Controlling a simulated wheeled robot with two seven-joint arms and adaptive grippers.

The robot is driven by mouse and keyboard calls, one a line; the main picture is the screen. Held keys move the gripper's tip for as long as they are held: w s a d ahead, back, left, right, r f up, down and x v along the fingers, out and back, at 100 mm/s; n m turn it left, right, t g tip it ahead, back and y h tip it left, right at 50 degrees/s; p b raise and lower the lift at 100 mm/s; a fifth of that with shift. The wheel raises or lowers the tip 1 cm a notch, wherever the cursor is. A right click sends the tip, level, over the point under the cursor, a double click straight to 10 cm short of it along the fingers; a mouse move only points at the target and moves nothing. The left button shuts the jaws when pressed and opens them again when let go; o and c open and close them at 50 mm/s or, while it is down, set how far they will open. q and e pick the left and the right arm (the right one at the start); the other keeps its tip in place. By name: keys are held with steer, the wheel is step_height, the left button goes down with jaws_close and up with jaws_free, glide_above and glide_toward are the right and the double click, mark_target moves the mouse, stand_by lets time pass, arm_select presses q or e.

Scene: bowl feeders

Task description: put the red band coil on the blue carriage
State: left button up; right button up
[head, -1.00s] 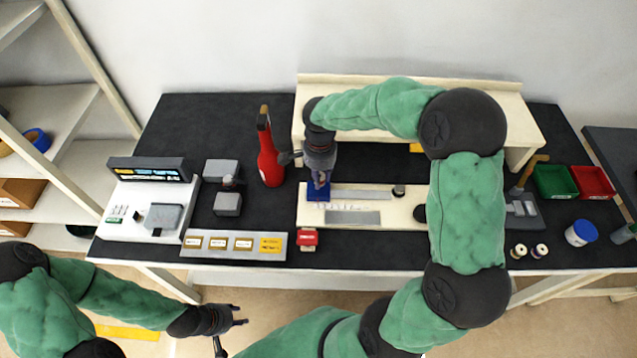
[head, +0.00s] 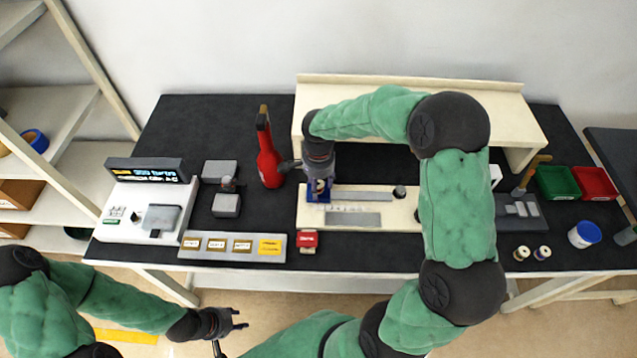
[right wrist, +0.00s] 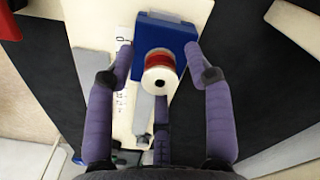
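The red band coil (right wrist: 159,72), a spool with a white flange and a red band, is over the blue carriage (right wrist: 168,33) in the right wrist view and appears to rest on it. The blue carriage (head: 318,196) sits at the left end of the cream track base (head: 375,212) in the head view. My right gripper (right wrist: 160,62) is open around the coil, with gaps between its fingers and the coil on both sides. In the head view my right gripper (head: 319,180) is directly above the carriage and largely hides the coil. My left gripper (head: 238,322) is open and empty in front of the table.
A red bottle (head: 269,152) stands left of the track. A red block (head: 307,241) lies in front of it. Two other coils (head: 531,253), a white jar with blue lid (head: 584,234), and green (head: 556,182) and red (head: 594,182) bins are at the right.

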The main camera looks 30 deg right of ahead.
mark_target(319, 183)
steer(key=shift+r, duration=0.2)
step_height(319, 183, up, 12)
steer(key=p, duration=0.3)
stand_by(0.4)
